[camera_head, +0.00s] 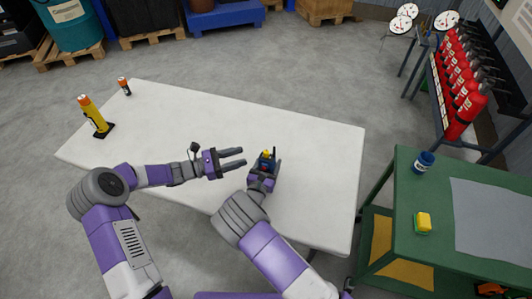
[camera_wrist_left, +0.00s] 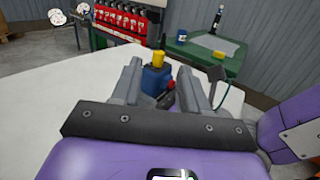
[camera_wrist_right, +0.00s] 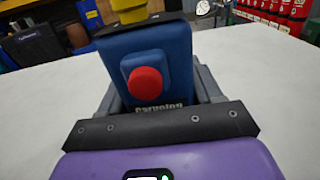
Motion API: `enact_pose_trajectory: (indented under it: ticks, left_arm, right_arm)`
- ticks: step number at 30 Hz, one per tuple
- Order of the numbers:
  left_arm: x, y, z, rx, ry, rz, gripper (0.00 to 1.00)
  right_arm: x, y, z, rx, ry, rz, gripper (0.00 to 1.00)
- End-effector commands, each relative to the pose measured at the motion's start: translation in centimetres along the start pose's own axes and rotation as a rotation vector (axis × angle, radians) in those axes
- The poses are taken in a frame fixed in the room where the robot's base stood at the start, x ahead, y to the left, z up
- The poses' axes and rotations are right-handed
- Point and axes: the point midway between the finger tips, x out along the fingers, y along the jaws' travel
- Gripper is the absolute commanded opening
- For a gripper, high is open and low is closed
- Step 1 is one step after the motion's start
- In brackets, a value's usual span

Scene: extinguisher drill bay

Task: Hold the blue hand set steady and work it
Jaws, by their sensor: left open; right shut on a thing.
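The blue hand set (camera_head: 268,163) is held upright in my right gripper (camera_head: 266,166), just above or at the white table; I cannot tell which. In the right wrist view the blue hand set (camera_wrist_right: 178,55) sits between the fingers, with a red button (camera_wrist_right: 145,83) facing the camera and a yellow part on top (camera_wrist_right: 130,10). My left gripper (camera_head: 243,157) is open and empty, just left of the hand set, fingers pointing at it. In the left wrist view the hand set (camera_wrist_left: 154,80) shows between and beyond the open fingers (camera_wrist_left: 160,72).
The white table (camera_head: 310,150) is mostly clear. A yellow torch-like thing (camera_head: 92,114) stands on a black base at its far left, with a small orange-topped one (camera_head: 124,86) behind. A green bench (camera_head: 405,190) at right bears a blue tin (camera_head: 424,160) and yellow block (camera_head: 423,222).

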Motion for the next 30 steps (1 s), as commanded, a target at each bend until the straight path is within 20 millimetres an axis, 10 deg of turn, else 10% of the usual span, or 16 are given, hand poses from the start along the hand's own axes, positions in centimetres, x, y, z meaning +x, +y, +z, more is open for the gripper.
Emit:
enact_pose_trajectory:
  ticks: [10, 30]
  left_arm:
    - [-0.8, -1.0, -1.6, -0.007, 0.041, 0.076, 0.44]
    - [9.9, -0.2, -2.0, -0.007, 0.040, 0.074, 0.44]
  right_arm:
    - [0.0, 0.0, 0.0, 0.000, 0.001, 0.000, 0.15]
    - [0.0, 0.0, 0.0, 0.000, 0.001, 0.000, 0.15]
